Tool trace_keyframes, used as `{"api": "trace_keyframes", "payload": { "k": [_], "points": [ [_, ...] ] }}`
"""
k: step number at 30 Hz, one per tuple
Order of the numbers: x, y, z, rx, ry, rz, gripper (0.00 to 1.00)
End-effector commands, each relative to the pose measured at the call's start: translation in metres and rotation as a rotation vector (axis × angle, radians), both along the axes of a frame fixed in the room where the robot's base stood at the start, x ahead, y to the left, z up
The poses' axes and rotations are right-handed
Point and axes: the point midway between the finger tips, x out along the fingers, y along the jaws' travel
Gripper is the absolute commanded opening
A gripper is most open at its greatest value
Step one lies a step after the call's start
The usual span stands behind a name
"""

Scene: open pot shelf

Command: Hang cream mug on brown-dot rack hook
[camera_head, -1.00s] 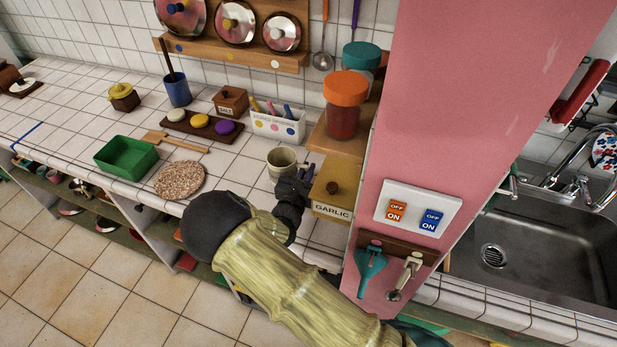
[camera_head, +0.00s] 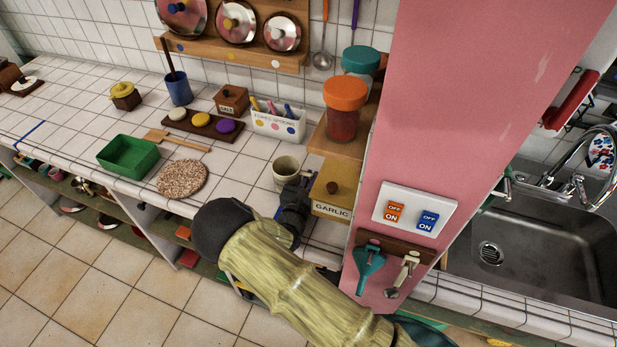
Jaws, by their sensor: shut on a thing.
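The cream mug (camera_head: 286,169) is in the head view at the middle of the white tiled counter, just left of the garlic box. It looks about upright, with its open mouth up. My gripper (camera_head: 295,188) is at the near right side of the mug and is shut on it. The fingertips and the mug's handle are mostly hidden, and I cannot tell whether the mug's base touches the counter. A wooden wall rack (camera_head: 240,52) with coloured dots holds metal lids at the top. I cannot make out a brown dot or a free hook.
The garlic box (camera_head: 332,190) stands close to the right of my gripper. A white holder (camera_head: 278,124) stands behind the mug. A round cork mat (camera_head: 183,179) and a green tray (camera_head: 128,157) lie left.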

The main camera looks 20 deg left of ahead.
Motion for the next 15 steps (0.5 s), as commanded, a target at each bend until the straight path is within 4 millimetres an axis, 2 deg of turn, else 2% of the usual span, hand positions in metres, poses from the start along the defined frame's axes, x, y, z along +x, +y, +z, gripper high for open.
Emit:
{"api": "trace_keyframes", "payload": {
  "k": [2, 3, 5, 6, 15],
  "points": [
    [-0.0006, 0.0013, -0.0026, 0.001, -0.001, 0.002, 0.0],
    [-0.001, 0.0016, -0.0022, 0.0, 0.0, 0.003, 0.15],
    [-0.0013, 0.002, -0.0021, 0.0, 0.0, 0.004, 0.27],
    [-0.0014, 0.0022, -0.0021, 0.0, 0.0, 0.004, 0.29],
    [-0.0004, 0.0005, -0.0024, 0.0, 0.0, 0.001, 0.29]
  ]
}}
